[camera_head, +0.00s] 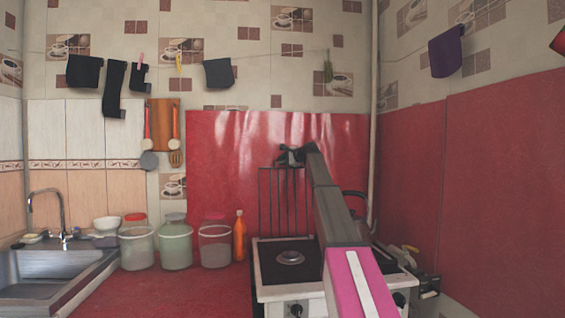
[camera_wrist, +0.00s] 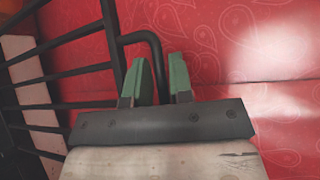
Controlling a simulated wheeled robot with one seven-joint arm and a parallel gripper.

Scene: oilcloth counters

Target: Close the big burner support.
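The big burner support (camera_head: 283,203) is a black wire grate raised upright at the back of the white stove (camera_head: 272,293), in front of the red splashback. My gripper (camera_head: 290,156) is at its top edge, partly hidden by my arm. In the wrist view the support's black bars (camera_wrist: 62,75) run along the left. Its bent corner bar passes between or behind the green fingertips of my gripper (camera_wrist: 161,75). The fingers stand apart with a gap between them. I cannot tell whether they touch the bar.
A round burner (camera_head: 290,258) sits on the dark stovetop, with a dark kettle-like handle (camera_head: 355,195) behind my arm. Left of the stove are an orange bottle (camera_head: 239,238), several jars (camera_head: 174,245) and a sink (camera_head: 50,275). The front red counter (camera_head: 185,293) is clear.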

